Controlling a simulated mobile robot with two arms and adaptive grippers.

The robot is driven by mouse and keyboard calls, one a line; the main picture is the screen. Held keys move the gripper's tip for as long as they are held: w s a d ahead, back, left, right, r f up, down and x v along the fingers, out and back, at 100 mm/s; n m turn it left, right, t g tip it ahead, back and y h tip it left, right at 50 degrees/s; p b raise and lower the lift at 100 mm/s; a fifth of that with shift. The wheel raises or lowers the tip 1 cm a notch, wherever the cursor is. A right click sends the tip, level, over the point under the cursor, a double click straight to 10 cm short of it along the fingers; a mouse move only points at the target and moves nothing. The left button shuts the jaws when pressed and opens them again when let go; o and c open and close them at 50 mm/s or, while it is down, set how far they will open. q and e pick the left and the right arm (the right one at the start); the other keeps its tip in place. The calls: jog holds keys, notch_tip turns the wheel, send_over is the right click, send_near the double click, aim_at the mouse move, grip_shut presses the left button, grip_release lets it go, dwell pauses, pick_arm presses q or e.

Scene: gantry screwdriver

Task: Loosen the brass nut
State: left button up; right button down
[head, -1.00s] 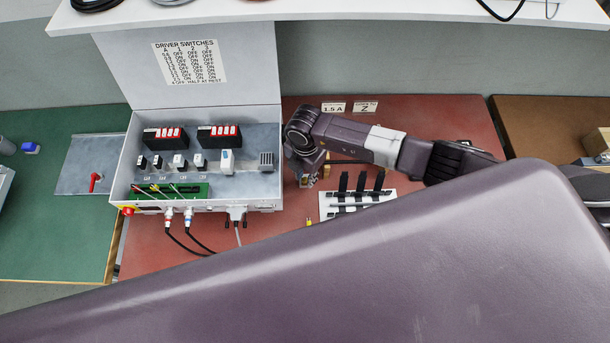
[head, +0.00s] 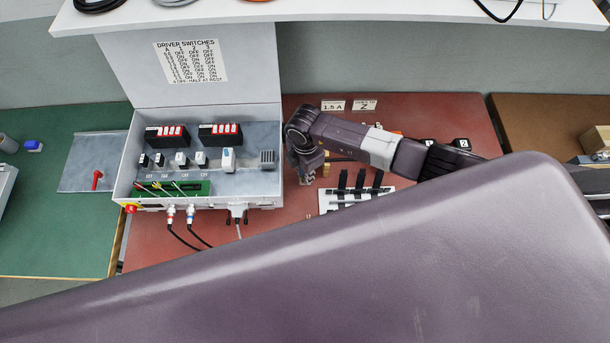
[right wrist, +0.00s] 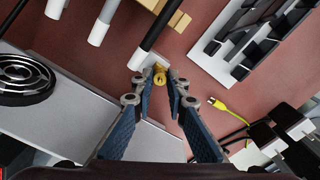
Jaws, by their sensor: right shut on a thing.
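The brass nut (right wrist: 159,78) shows in the right wrist view as a small yellow-gold round piece between my right fingertips, at the end of a black rod with a pale tip. My right gripper (right wrist: 161,88) is shut on it, with blue-padded fingers on both sides. In the head view my right gripper (head: 305,178) points down just right of the grey control box (head: 201,204). The nut cannot be made out there. My left gripper is not in view.
A white rack with black bars (head: 330,207) lies right of my right gripper on the red mat (head: 440,110). A yellow-ended cable (right wrist: 229,106) lies close by in the right wrist view. Cables hang from the box's front. My own large purple part covers the foreground.

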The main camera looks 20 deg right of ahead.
jog(key=n+b, duration=0.1)
jog(key=n, duration=0.2)
jog(key=shift+w+f, duration=0.1)
jog(key=n+b, duration=0.1)
jog(key=n, duration=0.3)
jog(key=shift+n, duration=0.3)
jog(key=n+b, duration=0.2)
jog(key=n, duration=0.2)
jog(key=n+b, duration=0.1)
jog(key=n, duration=0.2)
jog(key=shift+n+b, duration=0.3)
jog(key=shift+n, duration=0.1)
jog(key=n+b, duration=0.2)
jog(key=n, duration=0.1)
jog(key=shift+f+n, duration=0.1)
jog(key=shift+n, duration=0.2)
jog(key=n+b, duration=0.2)
jog(key=n, duration=0.1)
jog(key=shift+r+n, duration=0.2)
jog(key=shift+n, duration=0.3)
jog(key=c, duration=2.2)
grip_release()
jog(key=shift+o, duration=0.2)
